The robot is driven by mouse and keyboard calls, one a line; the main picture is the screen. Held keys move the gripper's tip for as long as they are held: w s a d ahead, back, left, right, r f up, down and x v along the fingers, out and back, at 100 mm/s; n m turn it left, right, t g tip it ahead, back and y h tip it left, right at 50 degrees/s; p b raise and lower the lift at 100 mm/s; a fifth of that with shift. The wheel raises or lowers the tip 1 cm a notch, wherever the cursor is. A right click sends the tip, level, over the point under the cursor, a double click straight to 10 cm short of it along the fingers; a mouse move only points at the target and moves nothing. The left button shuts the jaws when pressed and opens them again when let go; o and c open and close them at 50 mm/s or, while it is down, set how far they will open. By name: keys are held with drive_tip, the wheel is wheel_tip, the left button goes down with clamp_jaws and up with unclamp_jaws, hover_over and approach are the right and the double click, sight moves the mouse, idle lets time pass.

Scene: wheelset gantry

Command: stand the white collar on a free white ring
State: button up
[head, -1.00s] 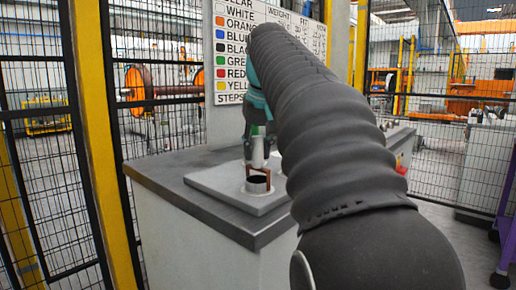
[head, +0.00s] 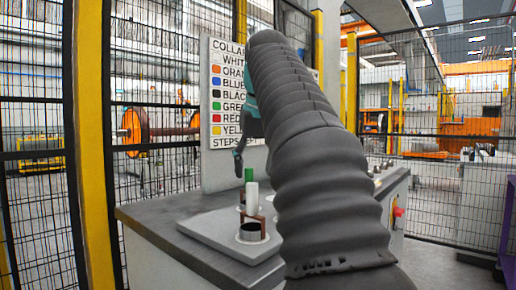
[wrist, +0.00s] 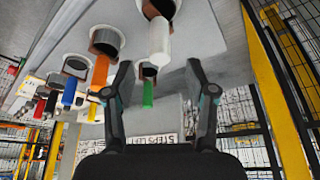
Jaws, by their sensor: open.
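A white cylinder, which I take for the white collar (head: 252,196), stands upright on the grey plate in the head view, just behind a pale ring with a dark mouth (head: 252,232). Brown uprights stand by it. The white cylinder also shows in the wrist view (wrist: 159,42), beyond my fingertips, with a dark-mouthed ring (wrist: 150,9) at its end. I cannot tell exactly how it is seated. My gripper (wrist: 158,66) is open and empty, apart from the cylinder. In the head view my gripper (head: 240,162) is above and left of it, partly hidden by my arm.
Green (wrist: 148,94), orange (wrist: 101,70) and blue (wrist: 69,91) cylinders stand near other rings in the wrist view. The green one is close beyond the fingers. Mesh fencing surrounds the area.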

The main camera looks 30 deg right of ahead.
drive_tip(key=shift+v, duration=2.15)
